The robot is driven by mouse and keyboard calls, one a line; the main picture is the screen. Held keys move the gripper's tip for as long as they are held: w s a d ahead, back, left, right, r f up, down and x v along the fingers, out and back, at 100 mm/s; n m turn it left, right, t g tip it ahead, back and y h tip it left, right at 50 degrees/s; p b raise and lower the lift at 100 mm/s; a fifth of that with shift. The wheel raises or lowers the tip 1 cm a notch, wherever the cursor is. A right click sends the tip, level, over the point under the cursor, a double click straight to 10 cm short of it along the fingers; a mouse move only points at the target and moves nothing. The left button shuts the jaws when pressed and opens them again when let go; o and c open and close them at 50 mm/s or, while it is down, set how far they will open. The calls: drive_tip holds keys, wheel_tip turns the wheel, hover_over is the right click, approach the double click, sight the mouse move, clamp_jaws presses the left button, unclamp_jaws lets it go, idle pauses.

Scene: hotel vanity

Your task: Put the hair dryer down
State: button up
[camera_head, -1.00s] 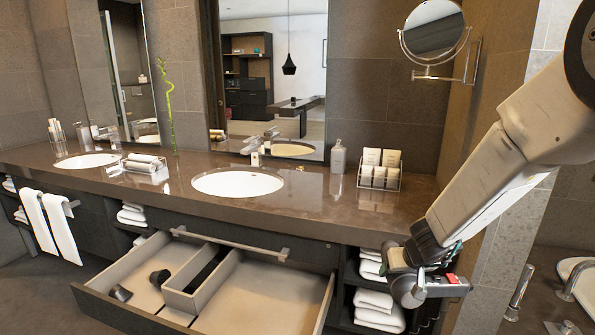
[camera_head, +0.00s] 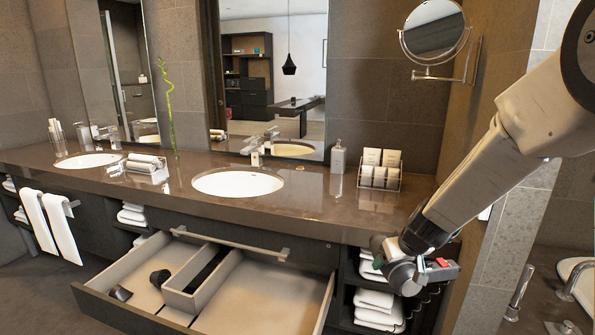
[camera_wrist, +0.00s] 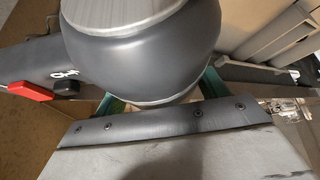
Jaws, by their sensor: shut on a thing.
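The hair dryer (camera_wrist: 140,60) fills the upper part of the wrist view as a rounded dark grey body with a light grey end. A dark part with white lettering and a red piece shows at its left. Green finger parts of my gripper (camera_wrist: 162,105) show on both sides of the body, and the gripper is shut on it. In the head view my gripper (camera_head: 408,262) holds the dryer (camera_head: 384,247) in front of the counter's right end, beside the towel shelves. The fingertips are mostly hidden there.
The brown counter (camera_head: 330,207) has free room right of the near sink (camera_head: 238,184). A soap bottle (camera_head: 338,157) and an amenity rack (camera_head: 379,176) stand at its back. An open divided drawer (camera_head: 262,296) juts out below. Folded towels (camera_head: 376,308) fill the right shelf.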

sight(415, 268)
drive_tip(key=shift+n+y, duration=0.4)
drive_tip(key=shift+n, duration=0.2)
drive_tip(key=w+r, duration=0.2)
drive_tip(key=w+d+r, duration=0.1)
drive_tip(key=w, duration=0.1)
drive_tip(key=shift+d+r, duration=0.2)
drive_tip(key=shift+r, duration=0.2)
drive_tip(key=shift+d+f, duration=0.2)
drive_tip(key=shift+d, duration=0.1)
drive_tip(key=shift+s+d+f+m+t+h, duration=0.1)
drive_tip(key=shift+s+d+f+m+h, duration=0.25)
drive_tip(key=shift+s+d+f+m, duration=0.4)
drive_tip(key=shift+s+d+f+m+t+h, duration=0.1)
drive_tip(key=shift+s+d+f+m+h, duration=0.3)
drive_tip(key=shift+s+f, duration=0.6)
drive_tip(key=shift+s+d+f+m+t+h, duration=0.1)
drive_tip(key=shift+s+d+f+m+h, duration=0.15)
drive_tip(key=shift+s+d+f+m, duration=0.6)
drive_tip(key=shift+s+a+r, duration=0.1)
drive_tip(key=shift+s+a, duration=0.1)
drive_tip(key=shift+a, duration=0.1)
